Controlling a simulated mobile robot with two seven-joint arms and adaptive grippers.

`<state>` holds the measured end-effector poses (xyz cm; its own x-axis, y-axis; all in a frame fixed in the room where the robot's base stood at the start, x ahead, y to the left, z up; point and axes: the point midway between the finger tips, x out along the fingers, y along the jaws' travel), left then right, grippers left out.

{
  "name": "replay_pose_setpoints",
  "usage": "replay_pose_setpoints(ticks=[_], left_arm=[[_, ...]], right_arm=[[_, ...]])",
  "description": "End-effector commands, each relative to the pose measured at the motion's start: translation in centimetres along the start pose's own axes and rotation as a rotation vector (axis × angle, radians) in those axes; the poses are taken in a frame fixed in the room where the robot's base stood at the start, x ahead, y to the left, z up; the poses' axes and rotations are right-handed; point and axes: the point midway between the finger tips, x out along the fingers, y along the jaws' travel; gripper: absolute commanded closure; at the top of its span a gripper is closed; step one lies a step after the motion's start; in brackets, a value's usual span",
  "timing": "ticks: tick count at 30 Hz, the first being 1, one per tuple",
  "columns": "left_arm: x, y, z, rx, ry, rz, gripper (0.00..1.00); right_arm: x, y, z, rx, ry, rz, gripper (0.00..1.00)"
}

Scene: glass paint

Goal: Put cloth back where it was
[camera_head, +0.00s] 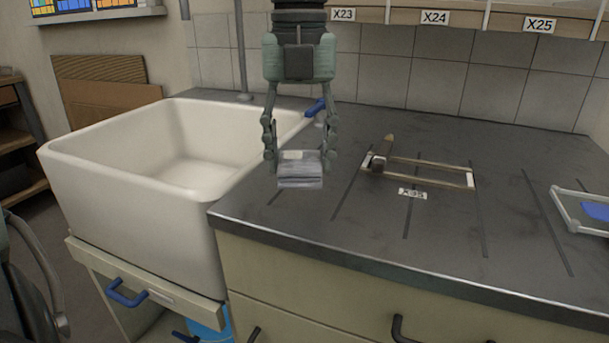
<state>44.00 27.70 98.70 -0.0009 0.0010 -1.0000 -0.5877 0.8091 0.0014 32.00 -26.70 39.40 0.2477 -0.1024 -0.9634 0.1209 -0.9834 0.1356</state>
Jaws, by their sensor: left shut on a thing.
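A folded grey cloth (300,178) with a lighter patch on its top is held between the fingertips of my left gripper (300,159). The gripper points downward and is shut on the cloth's two sides. The cloth shows over the left part of the dark countertop (330,228), close to the sink's right rim. I cannot tell whether it touches the counter. My right gripper is not in view; only a part of my body shows at the lower left edge.
A white sink (120,210) stands left of the counter. A rectangular frame (425,168) with a tool lying at its left end is on the counter, behind a small label (412,193). A metal tray (565,208) with a blue item sits at the right edge.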

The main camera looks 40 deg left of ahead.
Motion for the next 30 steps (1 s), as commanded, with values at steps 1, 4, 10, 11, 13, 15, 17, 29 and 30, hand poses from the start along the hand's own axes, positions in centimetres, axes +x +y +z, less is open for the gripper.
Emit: replay_pose_setpoints(ticks=[1,4,10,11,13,15,17,29,30], left_arm=[[0.2,-0.4,0.1,0.000,0.001,0.001,0.72],[0.5,-0.8,0.1,0.000,0.000,0.000,0.72],[1.8,-0.7,0.1,0.000,0.002,-0.001,0.72],[2.2,-0.7,0.1,0.000,0.003,-0.001,0.72],[3.3,-0.7,0.1,0.000,0.003,0.000,0.72],[4.2,-0.7,0.1,-0.001,0.002,-0.001,0.72],[4.4,-0.7,0.1,-0.001,0.000,-0.002,0.72],[4.7,-0.7,0.2,-0.002,-0.002,-0.002,0.72],[4.7,-0.7,0.2,-0.002,-0.002,-0.002,0.72]], right_arm=[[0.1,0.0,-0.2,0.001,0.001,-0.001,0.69],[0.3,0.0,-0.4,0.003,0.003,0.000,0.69],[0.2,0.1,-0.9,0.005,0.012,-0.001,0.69],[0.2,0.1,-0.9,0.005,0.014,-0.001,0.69],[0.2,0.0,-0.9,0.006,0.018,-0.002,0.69],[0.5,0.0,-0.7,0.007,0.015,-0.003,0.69],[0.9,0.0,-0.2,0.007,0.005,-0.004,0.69],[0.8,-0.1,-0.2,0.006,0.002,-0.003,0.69],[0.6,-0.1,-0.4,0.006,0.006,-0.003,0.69]])
